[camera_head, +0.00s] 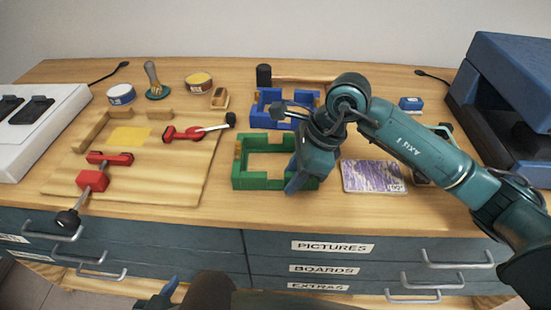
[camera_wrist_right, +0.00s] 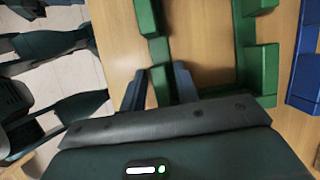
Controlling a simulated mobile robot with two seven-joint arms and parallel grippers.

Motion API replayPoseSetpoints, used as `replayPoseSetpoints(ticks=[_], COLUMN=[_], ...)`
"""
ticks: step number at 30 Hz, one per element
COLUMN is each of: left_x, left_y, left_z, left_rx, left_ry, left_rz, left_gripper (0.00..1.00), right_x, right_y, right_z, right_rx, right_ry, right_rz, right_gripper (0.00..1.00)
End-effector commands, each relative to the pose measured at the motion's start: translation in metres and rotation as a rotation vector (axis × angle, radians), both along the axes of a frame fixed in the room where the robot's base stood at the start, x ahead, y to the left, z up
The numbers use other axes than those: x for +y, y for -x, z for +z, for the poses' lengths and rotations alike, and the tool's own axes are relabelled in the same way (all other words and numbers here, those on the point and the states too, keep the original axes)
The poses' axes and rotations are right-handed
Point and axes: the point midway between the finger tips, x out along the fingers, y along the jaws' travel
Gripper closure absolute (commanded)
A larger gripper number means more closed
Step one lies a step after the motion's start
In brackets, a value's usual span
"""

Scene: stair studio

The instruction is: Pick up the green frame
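The green frame (camera_head: 243,183) lies flat on the wooden worktop near the middle, in front of the blue frame (camera_head: 258,121). My right gripper (camera_head: 296,185) points down at its right part and hides some of it. In the right wrist view the two fingers of my right gripper (camera_wrist_right: 159,85) stand on either side of one bar of the green frame (camera_wrist_right: 159,50). Small gaps show beside the bar, so the gripper looks open around it. Only a blue tip of my left gripper (camera_head: 170,286) shows at the bottom edge of the head view.
A purple picture (camera_head: 374,177) lies right of the green frame. A wooden board (camera_head: 150,187) with red clamps (camera_head: 93,181) is on the left. A hammer (camera_head: 300,78), tins and a stamp stand behind. A blue machine (camera_head: 505,85) is at right. Labelled drawers (camera_head: 330,247) are below.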

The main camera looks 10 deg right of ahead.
Motion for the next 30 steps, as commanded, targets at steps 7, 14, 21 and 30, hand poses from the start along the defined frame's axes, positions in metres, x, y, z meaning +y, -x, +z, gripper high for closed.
replayPoseSetpoints(ticks=[7, 14, 21, 30], left_x=[0.000, 0.000, 0.000, 0.000], left_y=[0.000, 0.000, 0.000, 0.000], left_z=[0.000, 0.000, 0.000, 0.000], left_rx=[0.000, -0.001, -0.001, -0.001], left_ry=[-0.001, -0.001, -0.001, 0.000], left_rz=[0.000, 0.000, 0.000, 0.000], left_gripper=[0.64, 0.64, 0.64, 0.64], right_x=[0.000, 0.000, 0.000, 0.000], right_y=[0.000, 0.000, 0.000, -0.001], right_z=[0.000, 0.000, 0.001, 0.035], right_rx=[0.000, 0.000, -0.003, -0.010], right_ry=[0.000, 0.000, -0.001, -0.002], right_rz=[0.000, 0.000, 0.000, 0.002], right_gripper=[0.89, 1.00, 1.00, 1.00])
